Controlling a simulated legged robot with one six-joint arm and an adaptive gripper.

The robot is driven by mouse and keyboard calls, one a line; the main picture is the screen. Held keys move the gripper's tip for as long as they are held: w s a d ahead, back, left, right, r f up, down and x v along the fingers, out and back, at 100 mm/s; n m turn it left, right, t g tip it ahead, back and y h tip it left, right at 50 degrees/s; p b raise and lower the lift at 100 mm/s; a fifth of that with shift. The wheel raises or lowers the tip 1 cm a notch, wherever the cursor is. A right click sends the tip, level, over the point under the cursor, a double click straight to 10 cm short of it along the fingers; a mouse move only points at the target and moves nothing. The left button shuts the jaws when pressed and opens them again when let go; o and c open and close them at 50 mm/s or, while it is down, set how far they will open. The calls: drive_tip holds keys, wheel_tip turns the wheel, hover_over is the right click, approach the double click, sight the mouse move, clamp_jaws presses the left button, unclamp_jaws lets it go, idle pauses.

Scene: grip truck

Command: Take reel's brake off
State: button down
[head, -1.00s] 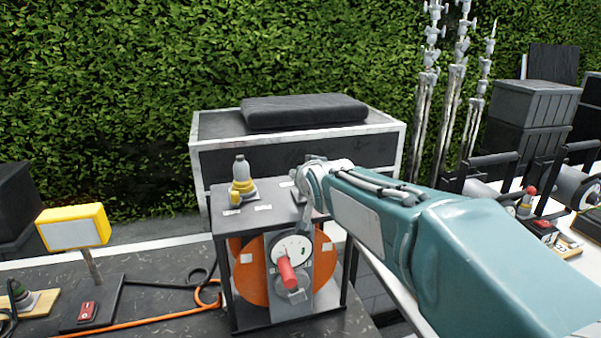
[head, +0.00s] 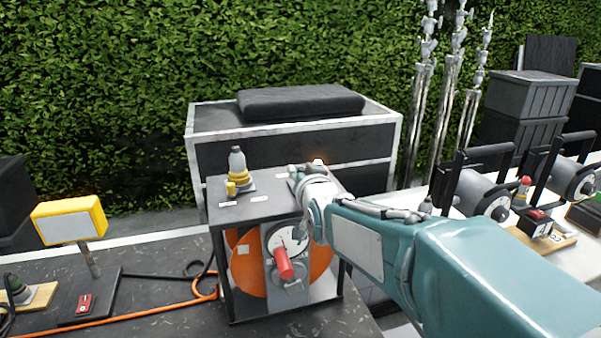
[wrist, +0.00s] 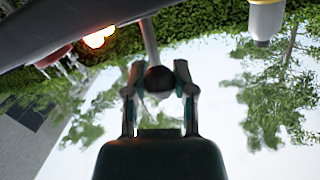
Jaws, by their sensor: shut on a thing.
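The reel (head: 318,262) is an orange drum in a black frame on the dark table. A grey plate on its front carries a white dial (head: 291,240) and a red handle (head: 283,264). My arm's end hangs over the frame's right top corner and hides part of it. My gripper (wrist: 160,88) shows in the wrist view, its two fingers closed around a dark round knob (wrist: 159,78) on a pale rod (wrist: 150,42). In the head view the fingers and knob are hidden by my arm. Which part of the brake the knob is, I cannot tell.
A grey and yellow fitting (head: 237,172) stands on the frame top. An orange light (wrist: 98,38) glows near the gripper. Left are a yellow lamp (head: 70,218), a red switch (head: 85,302) and an orange cable (head: 160,312). A black case (head: 220,122) stands behind.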

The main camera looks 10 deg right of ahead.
drive_tip(key=shift+f, duration=0.3)
drive_tip(key=shift+c, duration=2.1)
unclamp_jaws()
drive_tip(key=shift+r, duration=0.15)
drive_tip(key=s+d+r, duration=0.1)
drive_tip(key=s, duration=1)
drive_tip(key=shift+s+d+r, duration=0.15)
drive_tip(key=shift+s+d, duration=0.2)
drive_tip(key=shift+s, duration=0.05)
drive_tip(key=s+d+f+g+h, duration=0.1)
drive_tip(key=s+d+f+g, duration=0.1)
drive_tip(key=s, duration=0.4)
drive_tip(key=s+d+f+g, duration=0.3)
drive_tip(key=s+f+g, duration=0.2)
drive_tip(key=s+f, duration=0.1)
drive_tip(key=s+d+f+n+g+h, duration=0.1)
drive_tip(key=s+d+f+g, duration=0.1)
drive_tip(key=s+f+g, duration=0.2)
drive_tip(key=s+f, duration=0.1)
drive_tip(key=s, duration=0.2)
drive_tip(key=shift+s+d+h, duration=0.15)
drive_tip(key=shift+s+h, duration=0.15)
drive_tip(key=shift+s, duration=0.1)
